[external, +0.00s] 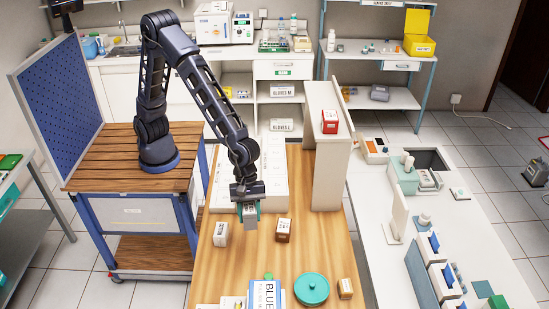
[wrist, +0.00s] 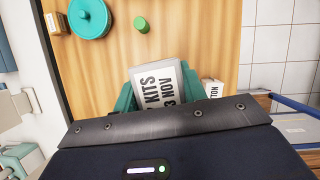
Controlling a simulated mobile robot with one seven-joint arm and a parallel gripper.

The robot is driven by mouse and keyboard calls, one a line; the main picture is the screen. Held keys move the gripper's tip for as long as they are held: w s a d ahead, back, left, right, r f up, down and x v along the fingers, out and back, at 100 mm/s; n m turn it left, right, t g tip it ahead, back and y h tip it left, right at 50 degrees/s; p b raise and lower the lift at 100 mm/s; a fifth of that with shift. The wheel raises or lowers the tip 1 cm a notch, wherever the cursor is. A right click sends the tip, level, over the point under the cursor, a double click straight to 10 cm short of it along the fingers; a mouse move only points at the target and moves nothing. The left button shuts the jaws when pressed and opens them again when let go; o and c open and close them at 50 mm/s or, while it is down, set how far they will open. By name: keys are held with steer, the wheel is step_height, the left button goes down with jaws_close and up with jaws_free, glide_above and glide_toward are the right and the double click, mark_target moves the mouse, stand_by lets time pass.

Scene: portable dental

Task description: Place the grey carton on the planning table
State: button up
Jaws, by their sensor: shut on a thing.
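My gripper (external: 249,206) is shut on the grey carton (external: 251,219) and holds it over the wooden-topped table (external: 322,240). In the wrist view, the grey carton (wrist: 158,84) sits between the teal fingers of my gripper (wrist: 160,100), with black print reading "KITS" and "NOV" on its face. Its lower part is hidden by the gripper body. I cannot tell whether its underside touches the tabletop. No label in view shows which surface is the planning table.
A white carton (external: 220,234) stands left of the held carton and a brown carton (external: 283,230) right of it. A teal round lidded dish (external: 311,289), a small brown box (external: 345,289) and books (external: 265,293) are at the near end. A white shelf unit (external: 329,170) rises at the back right.

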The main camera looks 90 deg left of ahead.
step_height(320, 180, up, 44)
steer(key=n+t+y, duration=0.1)
steer(key=n+t, duration=0.2)
steer(key=n, duration=0.5)
glide_above(322, 100)
step_height(322, 100, down, 4)
step_height(322, 100, down, 20)
steer(key=shift+w+a+f, duration=0.1)
steer(key=shift+a+f, duration=0.05)
steer(key=shift+f, duration=0.1)
steer(key=shift+f, duration=0.1)
steer(key=o, duration=1)
